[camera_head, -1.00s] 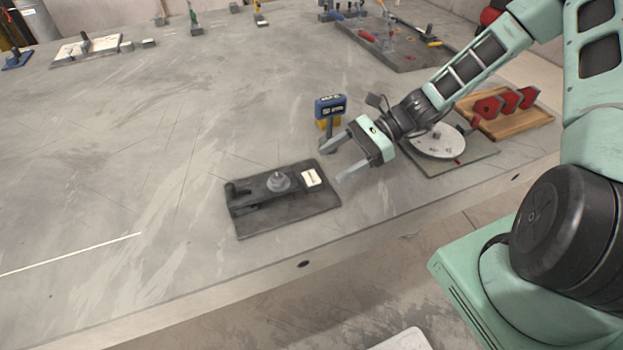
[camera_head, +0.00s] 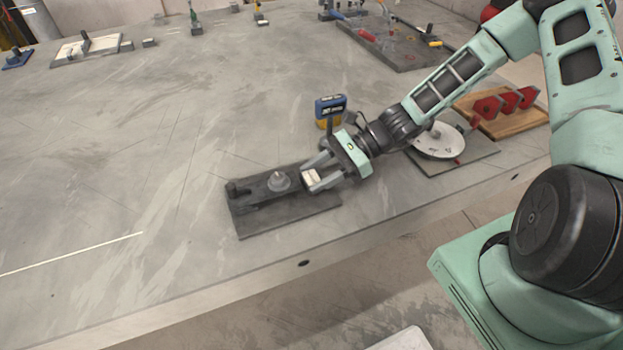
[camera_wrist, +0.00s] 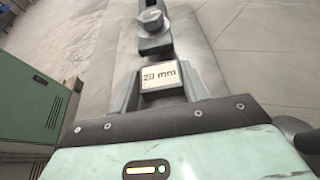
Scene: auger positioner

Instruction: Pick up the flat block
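The flat block (camera_head: 310,177), with a white top, sits at the right end of a dark fixture plate (camera_head: 285,218). In the wrist view the block (camera_wrist: 160,76) reads "20 mm". My gripper (camera_head: 312,173) is low over the right end of the plate, its two fingers apart on either side of the block. In the wrist view my gripper (camera_wrist: 162,90) has one finger left and one right of the block, with narrow gaps showing. The block's lower sides are hidden.
A grey round knob (camera_head: 278,182) stands on the plate just left of the block. A blue and yellow device (camera_head: 330,107) stands behind my gripper. A white disc (camera_head: 438,143) and red parts on a wooden tray (camera_head: 520,126) are to the right.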

